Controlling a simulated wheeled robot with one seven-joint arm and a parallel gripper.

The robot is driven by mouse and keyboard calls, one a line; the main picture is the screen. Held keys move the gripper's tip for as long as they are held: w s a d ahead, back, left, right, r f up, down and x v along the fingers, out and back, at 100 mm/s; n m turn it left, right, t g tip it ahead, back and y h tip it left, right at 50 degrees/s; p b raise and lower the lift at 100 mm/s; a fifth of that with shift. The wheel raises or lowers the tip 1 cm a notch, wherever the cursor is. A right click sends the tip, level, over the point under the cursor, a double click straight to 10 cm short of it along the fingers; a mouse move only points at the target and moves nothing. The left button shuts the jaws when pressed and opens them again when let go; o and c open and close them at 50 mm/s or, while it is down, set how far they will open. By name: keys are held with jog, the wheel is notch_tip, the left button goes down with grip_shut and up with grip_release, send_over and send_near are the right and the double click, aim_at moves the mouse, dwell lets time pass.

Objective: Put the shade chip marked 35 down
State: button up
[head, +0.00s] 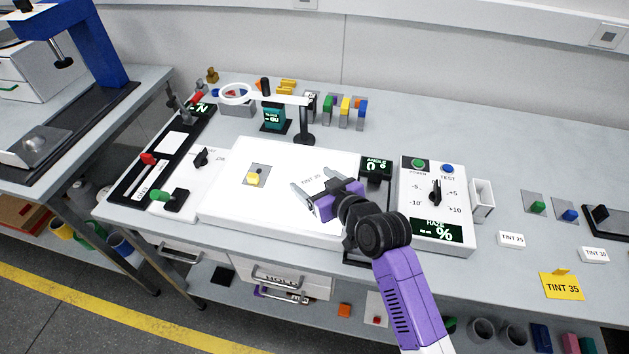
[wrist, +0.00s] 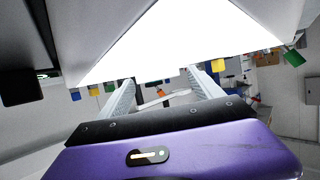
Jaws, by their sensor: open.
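A grey square chip with a yellow grip (head: 256,176) lies on the left part of the white lit panel (head: 235,208); I cannot read a number on it. My gripper (head: 311,180) is open and empty over the panel, to the right of that chip and apart from it. Lettering that seems to read TINT 35 shows between its fingers. In the wrist view my gripper's two fingers (wrist: 158,84) are spread with the bright panel (wrist: 185,45) beyond. A green-grip chip (head: 537,206) and a blue-grip chip (head: 567,214) lie on the right of the bench.
A ring on a post (head: 305,125) stands behind the panel. A control box with a knob (head: 434,190) stands right of my gripper. White tags read TINT 25 (head: 511,240) and TINT 35 (head: 594,255); a yellow card (head: 562,287) reads TINT 35. Bare bench lies at the back right.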

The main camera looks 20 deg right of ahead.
jog(key=shift+s+f, duration=0.2)
jog(key=shift+f, duration=0.75)
jog(key=shift+r+p, duration=0.5)
jog(key=shift+p, duration=0.05)
jog(key=shift+s, duration=0.3)
jog(key=v, duration=0.5)
jog(key=r+b+v, duration=0.1)
jog(key=v, duration=0.5)
jog(key=shift+r, duration=0.15)
